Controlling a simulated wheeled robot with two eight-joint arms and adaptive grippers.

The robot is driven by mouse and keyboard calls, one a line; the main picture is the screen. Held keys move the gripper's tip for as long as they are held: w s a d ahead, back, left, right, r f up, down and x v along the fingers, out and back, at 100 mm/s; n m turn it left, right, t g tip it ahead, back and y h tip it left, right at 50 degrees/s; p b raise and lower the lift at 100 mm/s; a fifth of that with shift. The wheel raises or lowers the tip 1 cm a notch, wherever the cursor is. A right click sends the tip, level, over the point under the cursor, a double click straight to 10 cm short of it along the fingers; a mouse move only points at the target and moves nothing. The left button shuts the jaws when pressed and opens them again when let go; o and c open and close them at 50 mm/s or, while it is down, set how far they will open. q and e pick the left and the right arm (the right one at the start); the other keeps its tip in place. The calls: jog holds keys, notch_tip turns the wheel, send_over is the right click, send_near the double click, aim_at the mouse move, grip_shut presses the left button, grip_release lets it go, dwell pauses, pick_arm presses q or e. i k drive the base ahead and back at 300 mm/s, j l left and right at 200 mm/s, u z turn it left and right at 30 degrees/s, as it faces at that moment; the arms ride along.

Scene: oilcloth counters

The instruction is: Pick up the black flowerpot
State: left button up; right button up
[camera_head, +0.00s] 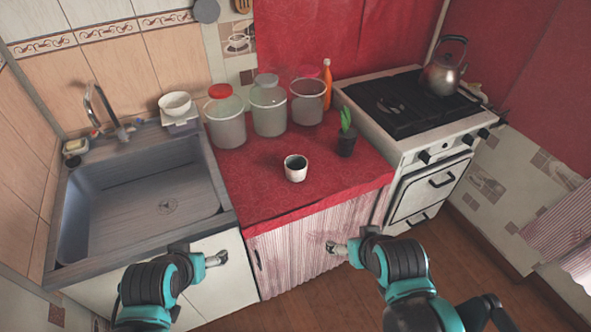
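The black flowerpot (346,147) with a green plant stands upright on the red oilcloth counter (260,197), at its right side beside the stove. My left gripper (219,258) is in front of the cabinet under the sink, well away from the pot. My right gripper (332,247) is in front of the striped curtain, below the counter edge and apart from the pot. Both grippers are small in view, and their finger opening is hard to make out. Nothing shows held in either.
A white cup-like pot (296,169) with a dark inside stands left of the flowerpot. Several lidded jars (268,108) and an orange bottle (327,82) stand behind. The stove (412,140) with a kettle (444,72) is at right, the sink (140,205) at left. The counter's front is clear.

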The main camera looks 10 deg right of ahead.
aim_at(347, 135)
jog(key=i+l+z, duration=0.1)
jog(key=z, duration=0.25)
jog(key=i+z, duration=0.2)
jog(key=z, duration=0.15)
jog(key=i+z, duration=0.2)
jog(key=z, duration=0.2)
